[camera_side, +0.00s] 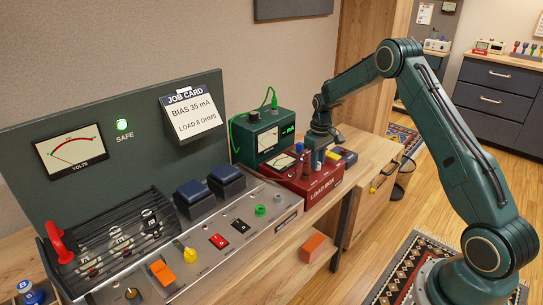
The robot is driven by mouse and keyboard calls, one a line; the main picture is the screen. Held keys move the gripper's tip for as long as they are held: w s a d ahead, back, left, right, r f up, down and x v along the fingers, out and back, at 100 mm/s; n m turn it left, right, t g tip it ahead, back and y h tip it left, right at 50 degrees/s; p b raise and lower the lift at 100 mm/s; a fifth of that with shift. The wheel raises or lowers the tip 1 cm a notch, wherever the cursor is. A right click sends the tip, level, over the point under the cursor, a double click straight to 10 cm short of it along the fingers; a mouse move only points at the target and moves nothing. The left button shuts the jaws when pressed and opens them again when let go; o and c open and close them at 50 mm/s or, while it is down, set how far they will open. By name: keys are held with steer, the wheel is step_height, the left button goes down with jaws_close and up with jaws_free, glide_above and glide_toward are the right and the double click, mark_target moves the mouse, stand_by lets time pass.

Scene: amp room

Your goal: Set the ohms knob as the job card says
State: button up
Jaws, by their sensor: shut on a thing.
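The job card (191,114) hangs on the green panel and reads "BIAS 35 mA" and "LOAD 8 OHMS". The red load box (322,187) stands on the bench at the right end, with a meter (283,162) on its top. My gripper (314,157) points down over the top of the load box, right of that meter. It is shut on a knob there, which I take to be the ohms knob. The fingers mostly hide the knob, and its pointer and scale cannot be read from here.
A green meter box (262,139) with a green cable stands behind the load box. Left along the bench are a red lever (60,243), dark-blue blocks (226,175), a yellow knob (186,252) and an orange switch (161,272). A green "SAFE" lamp (122,124) is lit.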

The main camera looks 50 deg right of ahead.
steer(key=shift+n, duration=0.3)
steer(key=o, duration=1)
steer(key=shift+r, duration=0.1)
step_height(320, 180, up, 14)
stand_by(0.4)
